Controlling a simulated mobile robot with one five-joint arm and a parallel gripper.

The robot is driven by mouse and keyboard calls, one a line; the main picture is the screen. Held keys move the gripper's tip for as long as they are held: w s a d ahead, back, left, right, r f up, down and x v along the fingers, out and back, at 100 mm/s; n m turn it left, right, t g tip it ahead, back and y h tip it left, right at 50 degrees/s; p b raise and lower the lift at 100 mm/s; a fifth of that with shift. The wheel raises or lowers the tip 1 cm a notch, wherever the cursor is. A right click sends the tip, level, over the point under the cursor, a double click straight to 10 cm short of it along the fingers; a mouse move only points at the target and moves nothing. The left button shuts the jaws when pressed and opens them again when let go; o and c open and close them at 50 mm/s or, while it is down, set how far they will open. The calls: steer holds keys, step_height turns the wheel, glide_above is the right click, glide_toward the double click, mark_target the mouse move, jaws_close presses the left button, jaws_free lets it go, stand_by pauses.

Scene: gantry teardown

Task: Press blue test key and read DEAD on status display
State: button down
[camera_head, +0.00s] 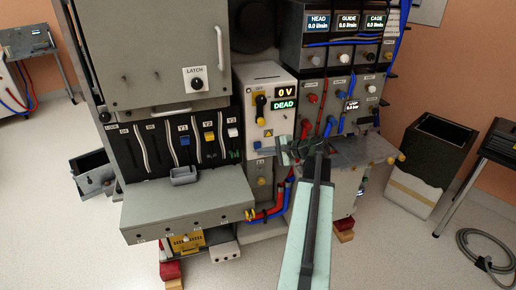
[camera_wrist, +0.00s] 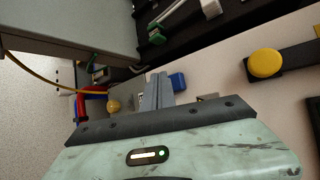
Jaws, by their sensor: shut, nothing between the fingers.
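The blue test key (camera_head: 257,143) sits low on the left of the white panel; it also shows in the wrist view (camera_wrist: 177,81), just right of my fingertips. The status display (camera_head: 284,105) on that panel reads DEAD in green, with 0 V (camera_head: 285,92) above it. My gripper (camera_head: 284,151) is in front of the panel's lower part, right of the key. In the wrist view my gripper (camera_wrist: 158,77) has its fingers together and empty. The fingertips look close to the key, but I cannot tell whether they touch it.
Red and blue hoses (camera_head: 268,212) run below the panel. A flow panel (camera_head: 345,30) stands at right. A dark bin (camera_head: 436,145) is further right.

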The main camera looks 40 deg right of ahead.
steer(key=shift+s+a, duration=0.1)
steer(key=shift+s, duration=0.05)
steer(key=s+a, duration=0.1)
steer(key=s, duration=0.2)
steer(key=s+a, duration=0.1)
steer(key=s, duration=0.1)
steer(key=shift+s+a, duration=0.1)
steer(key=shift+a, duration=0.25)
stand_by(0.3)
